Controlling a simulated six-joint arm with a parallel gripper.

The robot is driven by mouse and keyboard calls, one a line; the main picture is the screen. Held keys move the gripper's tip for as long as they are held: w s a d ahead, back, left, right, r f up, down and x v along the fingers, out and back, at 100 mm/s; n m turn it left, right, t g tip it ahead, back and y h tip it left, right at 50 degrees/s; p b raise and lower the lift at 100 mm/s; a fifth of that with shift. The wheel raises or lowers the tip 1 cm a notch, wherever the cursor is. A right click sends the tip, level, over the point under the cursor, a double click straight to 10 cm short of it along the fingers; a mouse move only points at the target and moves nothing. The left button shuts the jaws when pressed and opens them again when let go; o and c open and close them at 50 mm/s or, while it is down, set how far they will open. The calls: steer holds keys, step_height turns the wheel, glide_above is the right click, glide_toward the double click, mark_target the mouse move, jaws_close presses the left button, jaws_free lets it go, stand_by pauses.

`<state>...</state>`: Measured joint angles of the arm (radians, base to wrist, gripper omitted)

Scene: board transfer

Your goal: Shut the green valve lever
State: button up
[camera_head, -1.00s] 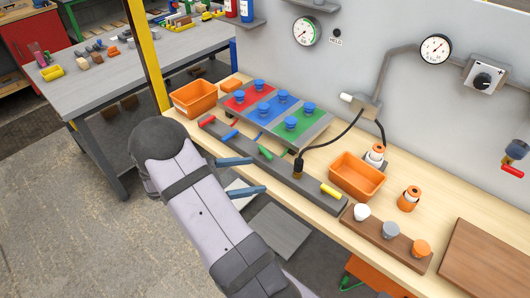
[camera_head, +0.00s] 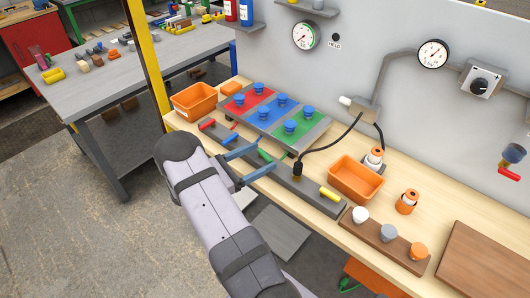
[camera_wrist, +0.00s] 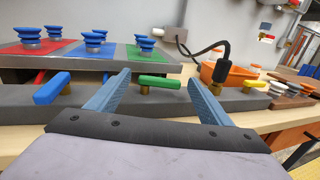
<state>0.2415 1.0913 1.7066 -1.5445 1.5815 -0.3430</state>
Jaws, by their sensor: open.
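The green valve lever (camera_head: 266,156) sits on the long dark grey bar (camera_head: 308,187) along the bench's front edge. In the wrist view the green lever (camera_wrist: 160,82) lies roughly along the bar on a short brass stem. My gripper (camera_head: 264,159) is open, with its two blue fingers pointing at the bar. In the wrist view my gripper (camera_wrist: 158,78) has one finger to each side of the green lever. No contact with the lever shows, and the exact depth of the fingertips is hard to tell.
On the same bar are a red lever (camera_head: 207,124), a blue lever (camera_head: 230,138) and a yellow lever (camera_head: 330,193). Behind it is a coloured panel with blue knobs (camera_head: 289,127). A black plug with a cable (camera_head: 298,168) stands between the green and yellow levers. An orange bin (camera_head: 355,178) is further right.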

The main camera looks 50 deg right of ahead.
mark_target(263, 156)
steer(key=shift+p+x, duration=0.35)
steer(key=shift+x, duration=1.1)
steer(key=c, duration=1)
steer(key=shift+s+d+n+t, duration=0.15)
steer(key=shift+n+t, duration=0.55)
steer(key=shift+t, duration=0.2)
steer(key=shift+c, duration=0.2)
steer(key=shift+d+n+t+h, duration=0.15)
steer(key=shift+n+t, duration=0.35)
steer(key=shift+t, duration=0.3)
steer(key=shift+d+n+t+h, duration=0.15)
steer(key=shift+n+t, duration=0.35)
steer(key=shift+t, duration=0.3)
steer(key=shift+a, duration=0.15)
steer(key=o, duration=1)
steer(key=shift+o, duration=0.2)
